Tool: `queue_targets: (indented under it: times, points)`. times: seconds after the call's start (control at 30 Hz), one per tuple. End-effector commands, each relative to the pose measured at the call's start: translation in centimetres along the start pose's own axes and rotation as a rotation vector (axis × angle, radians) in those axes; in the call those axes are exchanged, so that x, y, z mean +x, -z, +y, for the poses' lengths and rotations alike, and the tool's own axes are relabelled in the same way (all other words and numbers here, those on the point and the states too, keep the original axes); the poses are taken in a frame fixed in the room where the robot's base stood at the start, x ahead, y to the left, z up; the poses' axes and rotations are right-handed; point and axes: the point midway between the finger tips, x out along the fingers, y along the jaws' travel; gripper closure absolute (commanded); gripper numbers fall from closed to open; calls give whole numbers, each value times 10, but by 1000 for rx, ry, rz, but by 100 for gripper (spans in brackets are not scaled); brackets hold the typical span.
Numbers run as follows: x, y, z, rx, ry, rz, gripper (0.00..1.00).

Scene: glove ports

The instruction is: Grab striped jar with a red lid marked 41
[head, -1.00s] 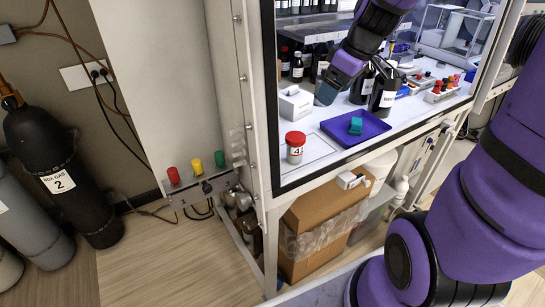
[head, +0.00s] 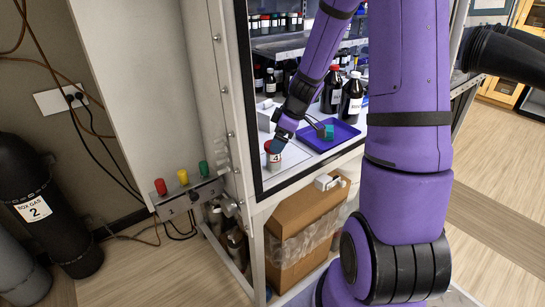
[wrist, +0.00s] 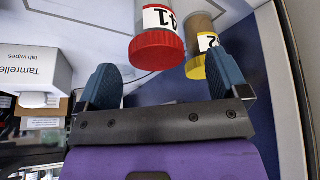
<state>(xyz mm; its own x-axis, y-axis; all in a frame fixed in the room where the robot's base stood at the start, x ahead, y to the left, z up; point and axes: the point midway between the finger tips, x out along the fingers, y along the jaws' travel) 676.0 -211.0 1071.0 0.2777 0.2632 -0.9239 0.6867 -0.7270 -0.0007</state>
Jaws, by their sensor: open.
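The jar with a red lid (head: 273,160) stands on the white floor of the enclosure, left of the purple tray.
A yellow-lidded jar (wrist: 203,48) stands close beside the red one, near the right finger. A white wipes box (wrist: 38,68) is at left. Dark bottles (head: 350,98) stand behind.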

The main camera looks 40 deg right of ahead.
Motion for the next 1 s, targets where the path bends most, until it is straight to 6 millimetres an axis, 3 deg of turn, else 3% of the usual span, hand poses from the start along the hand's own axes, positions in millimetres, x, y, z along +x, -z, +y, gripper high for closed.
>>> queue_targets:
  times: [0.17,0.5,0.83,0.87,1.0]
  points:
    - [10,0,0,2,2,0,7]
    - [50,-2,4,2,0,0,7]
    - [56,-2,4,0,-1,0,7]
    - [56,-2,4,0,-1,0,10]
    - [56,-2,4,0,-1,0,42]
